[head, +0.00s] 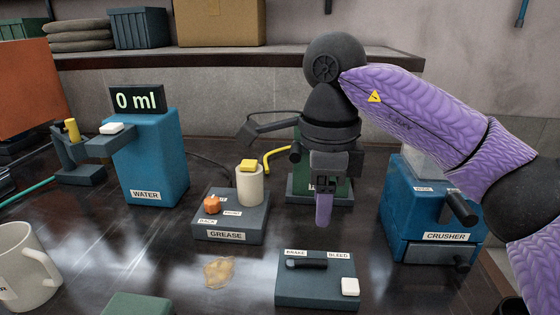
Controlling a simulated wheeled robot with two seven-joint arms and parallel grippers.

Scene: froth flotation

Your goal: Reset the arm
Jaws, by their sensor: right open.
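My right arm comes in from the right in a purple sleeve and bends down at a dark wrist. Its right gripper (323,208) points down, open, above the dark bench (235,255), behind the brake and bleed box (300,284). I see it nearly edge-on, with nothing visible held in it. It hides part of a green device (340,190) behind it. My left gripper is not in view.
A blue water dispenser (155,165) reading 0 ml stands left. A grease box (228,222) with an orange knob and a cream cylinder is in the middle, a blue crusher (425,215) right. A white mug (25,265) stands front left. A yellowish smear (218,272) marks the bench.

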